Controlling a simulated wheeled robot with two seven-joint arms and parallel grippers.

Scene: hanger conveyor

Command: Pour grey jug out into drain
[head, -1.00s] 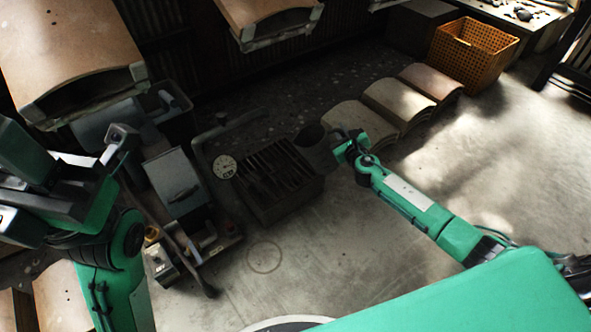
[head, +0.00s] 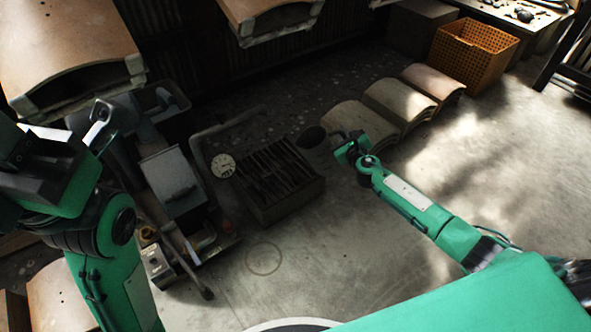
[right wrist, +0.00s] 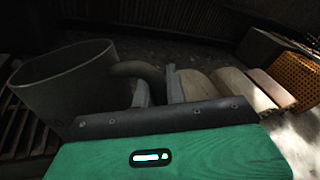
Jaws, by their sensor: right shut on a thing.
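The grey jug (head: 312,140) shows as a dark cup at the right back corner of the slatted drain (head: 290,203), with its mouth facing up. In the right wrist view the jug (right wrist: 68,88) is large at the left, roughly upright with a slight lean, its handle (right wrist: 138,70) towards my gripper. My right gripper (head: 343,150) is shut on the jug's handle; its fingers (right wrist: 158,88) also show in the right wrist view. The inside of the jug is too dark to read. My left gripper (head: 97,122) is raised at the left, away from the jug; its jaws are unclear.
A round dial (head: 223,165) and a bent pipe (head: 228,125) stand left of the drain. Stacked curved boards (head: 400,100) lie right of the jug, with an orange basket (head: 468,55) beyond. A grey box (head: 170,180) stands left. The front floor is clear.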

